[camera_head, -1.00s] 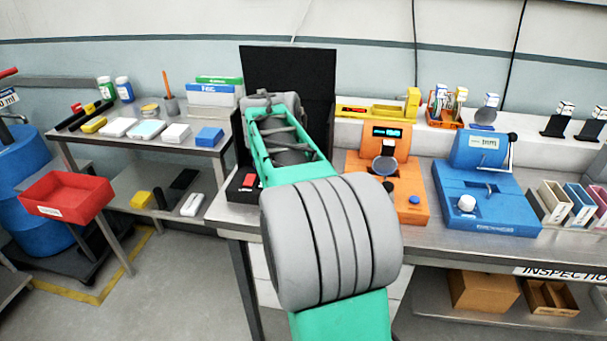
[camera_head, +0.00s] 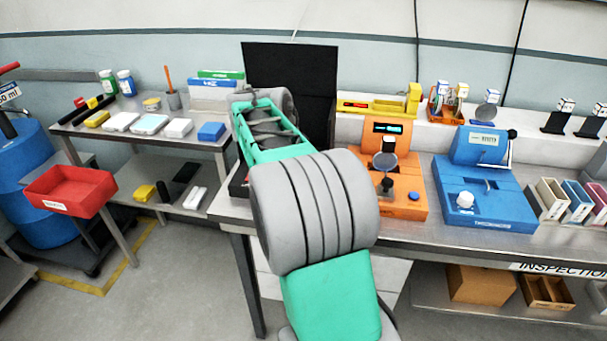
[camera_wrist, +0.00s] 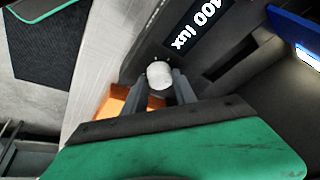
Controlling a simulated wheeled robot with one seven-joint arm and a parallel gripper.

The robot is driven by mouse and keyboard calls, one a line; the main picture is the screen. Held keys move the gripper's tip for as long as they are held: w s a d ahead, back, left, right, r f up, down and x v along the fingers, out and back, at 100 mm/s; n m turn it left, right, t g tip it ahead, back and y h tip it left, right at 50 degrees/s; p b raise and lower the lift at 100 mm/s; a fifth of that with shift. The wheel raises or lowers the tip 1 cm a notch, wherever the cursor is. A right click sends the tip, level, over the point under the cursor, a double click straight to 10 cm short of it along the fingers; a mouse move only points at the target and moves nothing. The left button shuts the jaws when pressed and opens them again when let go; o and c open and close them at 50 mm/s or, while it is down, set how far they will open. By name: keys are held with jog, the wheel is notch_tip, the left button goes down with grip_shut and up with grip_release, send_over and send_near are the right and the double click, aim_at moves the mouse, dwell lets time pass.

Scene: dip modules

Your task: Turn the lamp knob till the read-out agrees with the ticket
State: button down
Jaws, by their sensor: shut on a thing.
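In the wrist view, a white round knob (camera_wrist: 160,74) sits between the two grey fingers of my gripper (camera_wrist: 160,84), which is shut on it. Beside the knob, a dark read-out (camera_wrist: 200,25) shows white text upside down that looks like "400 lux"; its first digit is close to the frame edge. In the head view, the black booth (camera_head: 290,75) stands behind my arm, which hides my fingers, the knob and the read-out. I cannot make out a ticket for the lamp in either view.
An orange device (camera_head: 405,190) and a blue device (camera_head: 485,195) stand on the bench to the right of my arm. A side table (camera_head: 145,135) with small boxes and a red tray (camera_head: 70,190) are to the left.

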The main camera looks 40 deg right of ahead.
jog(key=c, duration=1)
grip_release()
jog(key=p+v, duration=0.1)
jog(key=v, duration=0.6)
jog(key=shift+a+r+p, duration=0.2)
jog(key=shift+r+p, duration=0.15)
jog(key=shift+r, duration=0.05)
jog(key=s+a+f+n+t+y+p, duration=0.1)
jog(key=s+a+f+n, duration=0.1)
jog(key=a+n, duration=0.4)
jog(key=s+a+f+n+t+y+p, duration=0.1)
jog(key=s+a+n, duration=0.4)
jog(key=a, duration=0.7)
jog(key=s+a+f+n+y+p, duration=0.2)
jog(key=s+a+f+n, duration=0.1)
jog(key=a+n, duration=0.5)
jog(key=shift+s+a+f+t+y, duration=0.3)
jog(key=shift+s+a+f+t, duration=0.1)
jog(key=shift+a, duration=0.5)
